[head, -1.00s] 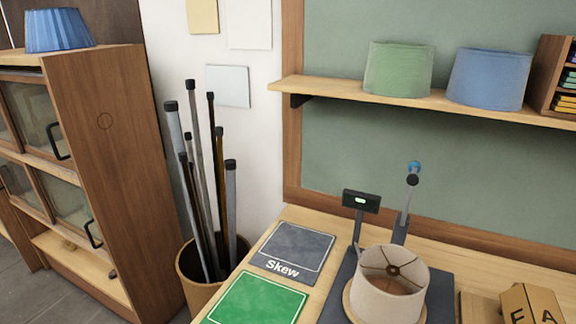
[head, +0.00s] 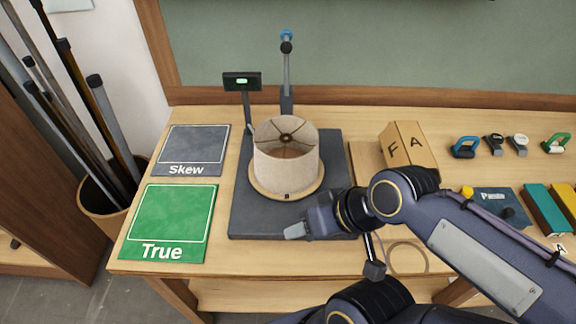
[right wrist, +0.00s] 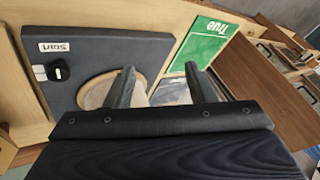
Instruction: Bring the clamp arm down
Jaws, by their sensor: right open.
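The clamp arm (head: 287,72) is a thin grey lever with a blue tip and a black knob. It stands upright at the back of a dark base plate (head: 245,215). A cream lampshade (head: 286,160) sits on a round wooden disc (head: 262,190) on that plate, in front of the clamp arm. My right gripper (head: 295,231) is low over the plate's front edge, pointing left, apart from the clamp arm. In the right wrist view its two fingers (right wrist: 160,88) are spread with nothing held between them. My left gripper is not in view.
A small display (head: 242,81) with a green light stands left of the clamp arm. Grey Skew (head: 190,145) and green True (head: 168,215) mats lie empty at left. A cardboard box (head: 408,146) stands right. The wrist view shows a black knob (right wrist: 60,70) on the plate.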

